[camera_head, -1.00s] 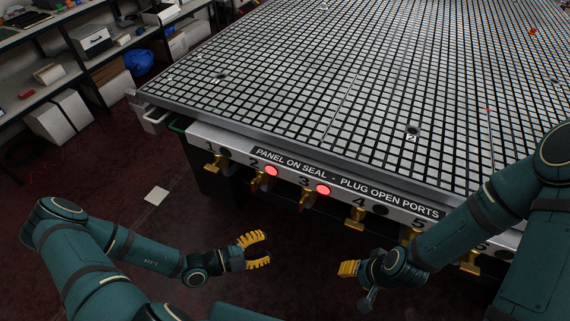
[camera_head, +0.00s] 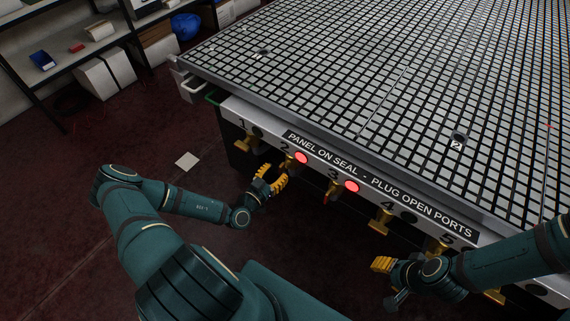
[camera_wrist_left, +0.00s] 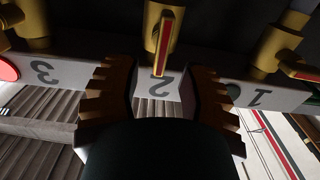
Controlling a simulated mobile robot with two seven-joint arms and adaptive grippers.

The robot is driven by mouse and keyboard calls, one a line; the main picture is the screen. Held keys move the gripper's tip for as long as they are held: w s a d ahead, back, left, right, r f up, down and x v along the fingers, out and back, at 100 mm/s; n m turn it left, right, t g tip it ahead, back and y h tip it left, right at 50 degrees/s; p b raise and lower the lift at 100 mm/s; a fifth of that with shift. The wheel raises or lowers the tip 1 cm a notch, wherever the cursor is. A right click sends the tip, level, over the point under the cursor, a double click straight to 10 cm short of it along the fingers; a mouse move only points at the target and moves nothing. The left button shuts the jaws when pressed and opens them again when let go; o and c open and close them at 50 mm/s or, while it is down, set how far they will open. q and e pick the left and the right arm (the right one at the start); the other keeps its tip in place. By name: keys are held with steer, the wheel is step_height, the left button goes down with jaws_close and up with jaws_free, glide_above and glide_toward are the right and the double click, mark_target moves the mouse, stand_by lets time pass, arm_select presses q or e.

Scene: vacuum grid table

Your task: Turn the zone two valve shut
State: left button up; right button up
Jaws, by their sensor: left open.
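The zone two valve (camera_head: 289,168) is on the table's front panel below the number 2, partly hidden by my left gripper. In the left wrist view this brass valve (camera_wrist_left: 158,35), with a red strip on its handle, stands beyond the fingertips, roughly centred between them. The handle points lengthwise in that view, unlike the crosswise handle of valve 1 (camera_wrist_left: 290,58). My left gripper (camera_head: 271,181) is open and close in front of valve 2, with nothing between its fingers. My right gripper (camera_head: 382,264) hangs in front of the panel below valve 4; its opening is unclear.
The front panel (camera_head: 320,160) carries several brass valves in a row. Red lamps glow at zone two (camera_head: 302,158) and zone three (camera_head: 352,187). Valve 3 (camera_head: 333,190) is close to the right of my left gripper. The grid table (camera_head: 370,80) overhangs the panel.

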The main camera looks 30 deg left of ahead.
arm_select(q)
steer(key=shift+w+d+b, duration=0.2)
steer(key=shift+w+b, duration=0.1)
steer(key=shift+w, duration=2.3)
jaws_close()
